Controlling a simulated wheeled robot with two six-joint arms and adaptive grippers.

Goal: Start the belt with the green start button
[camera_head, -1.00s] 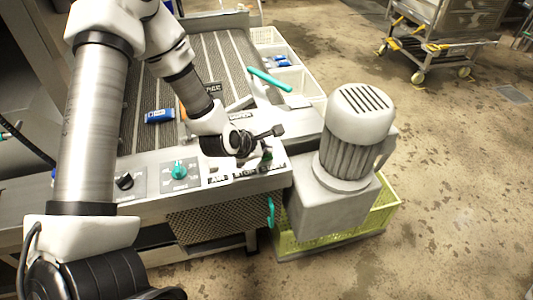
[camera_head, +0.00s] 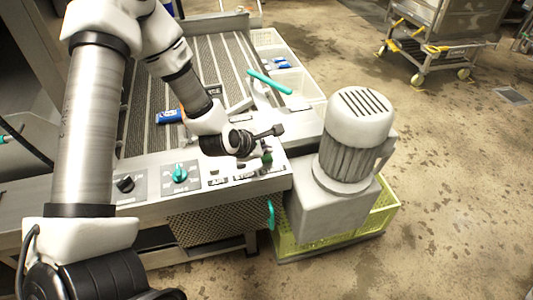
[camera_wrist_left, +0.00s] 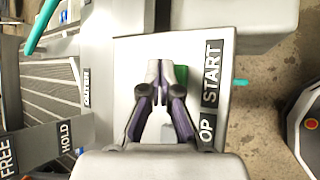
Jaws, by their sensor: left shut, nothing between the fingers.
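The green start button (camera_head: 267,157) sits on the control panel at the belt's front end, partly hidden in the head view. In the left wrist view the green button (camera_wrist_left: 182,82) shows beside and partly behind one finger, next to the START label (camera_wrist_left: 212,73). My left gripper (camera_head: 278,130) is shut and empty, its tips above the panel near the button. In the left wrist view the gripper's fingertips (camera_wrist_left: 160,66) lie close together; I cannot tell whether they touch the button. The slatted belt (camera_head: 200,60) lies behind the panel. My right gripper is not in view.
A black knob (camera_head: 125,184) and a teal knob (camera_head: 180,174) are on the panel's left part. A blue pack (camera_head: 169,116) lies on the belt. A grey motor (camera_head: 356,140) stands right of the panel, above a yellow-green crate (camera_head: 375,222). White bins (camera_head: 300,80) line the belt's right side.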

